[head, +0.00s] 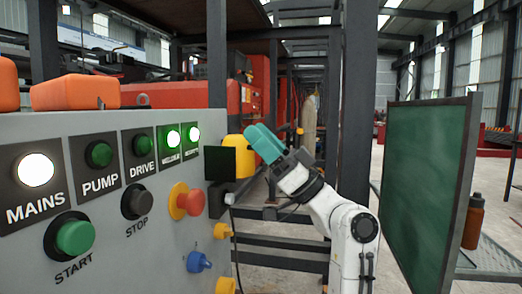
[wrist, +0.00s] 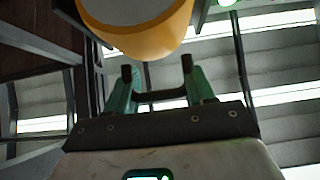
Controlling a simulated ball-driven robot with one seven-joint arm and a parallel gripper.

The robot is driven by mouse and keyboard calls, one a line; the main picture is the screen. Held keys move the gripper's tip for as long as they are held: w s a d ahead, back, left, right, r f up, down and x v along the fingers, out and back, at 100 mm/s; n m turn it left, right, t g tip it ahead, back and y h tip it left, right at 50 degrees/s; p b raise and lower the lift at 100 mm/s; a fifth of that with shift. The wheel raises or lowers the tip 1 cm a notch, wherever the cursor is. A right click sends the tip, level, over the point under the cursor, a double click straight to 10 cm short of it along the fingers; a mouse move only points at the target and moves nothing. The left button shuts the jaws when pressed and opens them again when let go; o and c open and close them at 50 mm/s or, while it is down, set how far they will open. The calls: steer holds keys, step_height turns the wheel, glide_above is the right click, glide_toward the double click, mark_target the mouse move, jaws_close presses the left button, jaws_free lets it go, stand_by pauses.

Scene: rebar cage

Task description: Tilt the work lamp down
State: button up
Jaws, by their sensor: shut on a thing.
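The work lamp (head: 238,148) has a yellow rounded housing and a black square part on its left, just beyond the right end of the grey control panel. In the wrist view its yellow rim and grey round face (wrist: 135,28) fill the top middle. My gripper (head: 256,138) has teal fingers and reaches in from the right against the lamp's upper right side. In the wrist view my gripper (wrist: 158,75) has a dark bar between its fingers, just below the yellow housing. It is shut on this part of the lamp; the exact contact is partly hidden.
The control panel (head: 130,240) with lit lamps, buttons and a red knob (head: 190,201) stands close on the left. A dark post (head: 357,110) rises behind my arm. A green board (head: 428,180) and a brown bottle (head: 474,221) are on the right.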

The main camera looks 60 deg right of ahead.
stand_by(0.4)
steer(key=o, duration=1)
steer(key=shift+o, duration=0.2)
steer(key=b+v, duration=0.2)
steer(key=v, duration=0.9)
steer(key=shift+b, duration=0.35)
